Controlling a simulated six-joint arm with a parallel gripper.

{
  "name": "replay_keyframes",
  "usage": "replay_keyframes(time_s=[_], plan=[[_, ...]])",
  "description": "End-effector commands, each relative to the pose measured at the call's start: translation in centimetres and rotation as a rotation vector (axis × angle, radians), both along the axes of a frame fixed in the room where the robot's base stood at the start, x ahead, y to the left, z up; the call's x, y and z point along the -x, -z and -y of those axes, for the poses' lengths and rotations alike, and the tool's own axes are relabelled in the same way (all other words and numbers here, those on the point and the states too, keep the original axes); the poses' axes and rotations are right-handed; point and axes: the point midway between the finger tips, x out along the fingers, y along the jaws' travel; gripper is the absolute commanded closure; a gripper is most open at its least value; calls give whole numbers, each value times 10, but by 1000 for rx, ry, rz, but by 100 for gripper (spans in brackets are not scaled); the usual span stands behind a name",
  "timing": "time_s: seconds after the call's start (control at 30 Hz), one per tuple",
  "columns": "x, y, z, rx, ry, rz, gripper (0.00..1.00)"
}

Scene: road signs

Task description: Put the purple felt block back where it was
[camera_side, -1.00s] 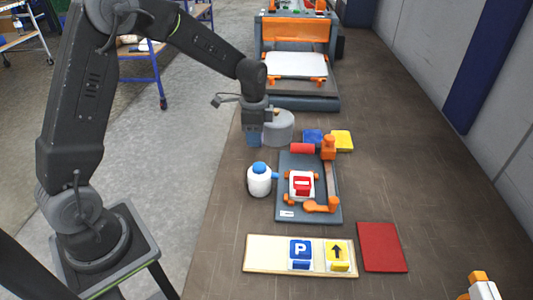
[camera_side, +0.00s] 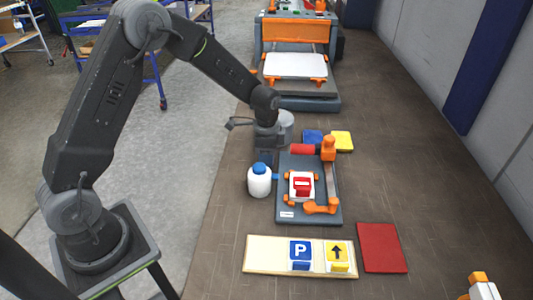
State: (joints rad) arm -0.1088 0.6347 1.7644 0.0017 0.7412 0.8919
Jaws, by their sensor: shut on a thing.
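My gripper (camera_side: 266,151) points down beside the back left of the grey fixture plate, behind the white bottle. It is shut on the purple felt block (camera_side: 265,158), which looks dark bluish here and shows only as a small dark patch under the jaws. The jaws and my wrist hide most of it. I cannot tell whether the block touches the table. A grey round pot (camera_side: 286,122) stands just behind my gripper and is partly hidden by it.
A white bottle with a blue cap (camera_side: 259,180) stands close in front of my gripper. The grey fixture (camera_side: 285,205) holds a red-and-white sign. Blue (camera_side: 313,136) and yellow (camera_side: 342,141) pads lie behind it. A sign board (camera_side: 268,254) and red pad (camera_side: 382,247) lie in front.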

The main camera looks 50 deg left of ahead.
Motion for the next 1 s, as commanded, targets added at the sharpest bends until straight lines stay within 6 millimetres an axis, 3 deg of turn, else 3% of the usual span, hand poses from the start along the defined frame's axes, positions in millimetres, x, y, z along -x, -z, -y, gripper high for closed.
replay_keyframes(time_s=[0.3, 0.63, 0.77, 1.0], plan=[[0, 1, 0, 1, 0, -1, 33], [0, -6, 0, 0, 0, 1, 33], [-1, -25, 0, 0, 0, 4, 33], [-1, -77, 0, 0, 0, 4, 33]])
